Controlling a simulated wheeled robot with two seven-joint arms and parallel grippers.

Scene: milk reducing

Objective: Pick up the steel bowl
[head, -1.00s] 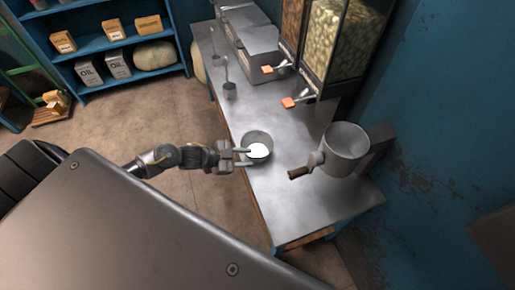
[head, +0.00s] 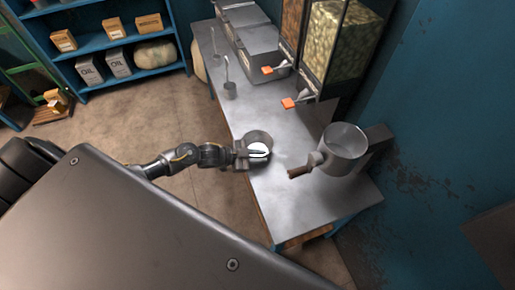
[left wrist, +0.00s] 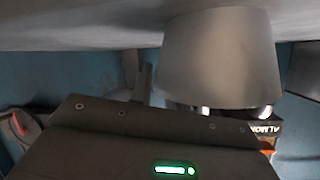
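The steel bowl (head: 258,138) stands on the metal counter near its left edge, with something bright white inside. It fills the upper right of the left wrist view (left wrist: 218,58) as a grey tapered wall, with the counter along the top. My left gripper (head: 256,153) reaches in from the left, level across the bowl's near side. Its fingertips overlap the white in the head view. The small size hides whether they touch or clamp the bowl. One finger (left wrist: 143,83) shows left of the bowl in the left wrist view. My right gripper is not in view.
On the counter (head: 290,205), a grey pot with a wooden handle (head: 345,145) stands to the right. Glass dispensers (head: 335,45) with orange-tipped taps stand behind. The front of the counter is clear.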

